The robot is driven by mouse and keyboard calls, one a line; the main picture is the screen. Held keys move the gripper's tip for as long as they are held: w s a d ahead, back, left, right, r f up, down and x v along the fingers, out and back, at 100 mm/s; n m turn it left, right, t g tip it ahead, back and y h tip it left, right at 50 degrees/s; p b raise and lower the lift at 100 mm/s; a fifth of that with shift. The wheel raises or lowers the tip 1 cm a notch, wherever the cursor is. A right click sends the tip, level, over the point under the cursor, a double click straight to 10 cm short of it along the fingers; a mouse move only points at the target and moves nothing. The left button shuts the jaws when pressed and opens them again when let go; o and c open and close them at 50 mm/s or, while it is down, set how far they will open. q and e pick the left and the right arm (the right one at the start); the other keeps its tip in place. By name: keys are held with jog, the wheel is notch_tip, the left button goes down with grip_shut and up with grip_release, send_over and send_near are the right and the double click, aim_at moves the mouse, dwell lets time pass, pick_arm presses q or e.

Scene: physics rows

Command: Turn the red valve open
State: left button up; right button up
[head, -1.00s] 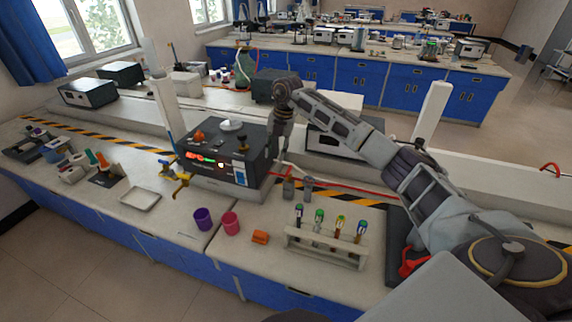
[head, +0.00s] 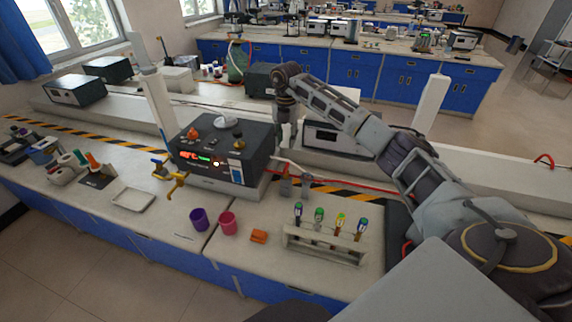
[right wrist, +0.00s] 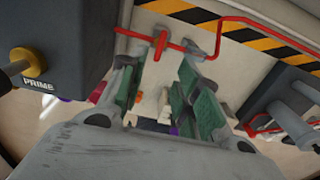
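The red valve handle (right wrist: 160,45) is a short bar across a thin red pipe in the right wrist view. My right gripper (right wrist: 158,85) is open, with its green-padded fingers apart. The handle shows between and just beyond the fingertips, and no contact is visible. The valve handle cannot be made out clearly there. My left gripper is in neither current view.
The dark device (head: 222,152) stands close left of the gripper; its PRIME knob (right wrist: 30,62) shows in the wrist view. In front are a tube rack (head: 325,246), a purple cup (head: 199,219), a pink cup (head: 228,223) and an orange block (head: 258,236). A yellow tap (head: 175,184) projects at left.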

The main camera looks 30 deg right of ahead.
aim_at(286, 166)
notch_tip(286, 166, down, 12)
jog(key=shift+f+p, duration=0.25)
jog(key=shift+p, duration=0.8)
grip_shut()
